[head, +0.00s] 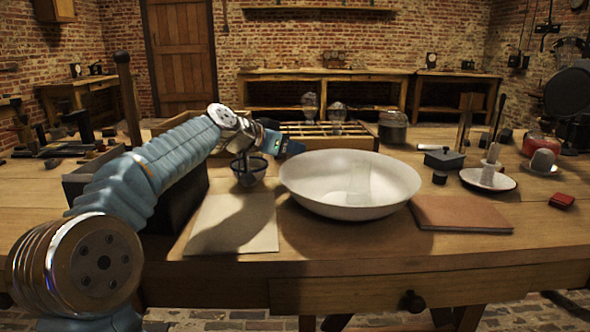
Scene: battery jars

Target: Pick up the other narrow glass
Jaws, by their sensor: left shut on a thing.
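My left gripper (244,163) reaches in from the left and points down over the bench. It is shut on a small, dark, see-through glass (257,174), gripping it at the rim. The glass is just above or on the far edge of a pale sheet; I cannot tell if it touches. A clear narrow glass (358,184) shows faintly inside the wide white bowl (307,197); how it rests there is hard to tell. My right gripper is not in view.
A wooden rack (345,142) with glass jars stands behind the bowl. A pale sheet (235,225) lies in front of my gripper, a brown book (460,214) right of the bowl. A dark box (172,205) is partly behind my arm. A saucer (488,180) stands at the right.

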